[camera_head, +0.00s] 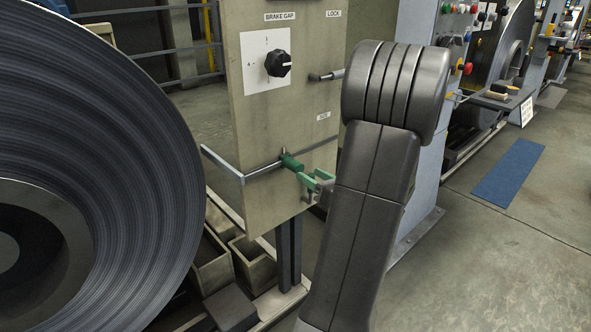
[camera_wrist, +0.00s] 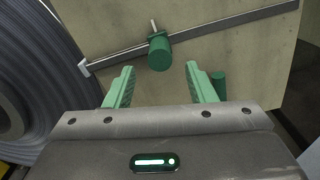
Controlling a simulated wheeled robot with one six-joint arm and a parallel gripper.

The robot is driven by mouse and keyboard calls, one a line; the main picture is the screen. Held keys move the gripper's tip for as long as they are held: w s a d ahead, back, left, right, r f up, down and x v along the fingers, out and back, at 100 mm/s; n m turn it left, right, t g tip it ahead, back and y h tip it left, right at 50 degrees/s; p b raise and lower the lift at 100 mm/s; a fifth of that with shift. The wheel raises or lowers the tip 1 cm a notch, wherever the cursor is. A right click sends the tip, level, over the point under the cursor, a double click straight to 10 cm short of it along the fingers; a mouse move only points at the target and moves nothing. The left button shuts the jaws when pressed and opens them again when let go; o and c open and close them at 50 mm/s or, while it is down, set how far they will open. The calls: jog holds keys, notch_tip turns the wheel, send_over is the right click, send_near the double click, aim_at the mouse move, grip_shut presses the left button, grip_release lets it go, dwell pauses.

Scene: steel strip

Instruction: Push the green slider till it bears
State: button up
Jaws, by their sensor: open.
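The green slider (camera_head: 291,162) is a short green cylinder with a small pin on a steel bar (camera_head: 262,171) along the beige panel. The bar's left end carries a flat crosspiece (camera_head: 222,164) beside the dark coil (camera_head: 150,130); I cannot tell whether they touch. In the wrist view the slider (camera_wrist: 160,54) lies ahead of and between the tips of my gripper (camera_wrist: 161,75). My gripper has pale green fingers, is open and holds nothing. In the head view my gripper (camera_head: 316,180) is just right of the slider, its far parts hidden by my arm.
The panel (camera_head: 265,120) carries a black BRAKE GAP knob (camera_head: 278,63) and a LOCK lever (camera_head: 327,76) above the slider. A second dark green cylinder (camera_wrist: 218,83) shows beyond my right finger. Open bins (camera_head: 255,262) stand below.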

aim_at(300, 169)
jog(key=b+x, duration=0.1)
jog(key=x, duration=0.6)
jog(key=shift+w+a, duration=0.1)
jog(key=shift+a, duration=0.1)
jog(key=shift+c, duration=0.4)
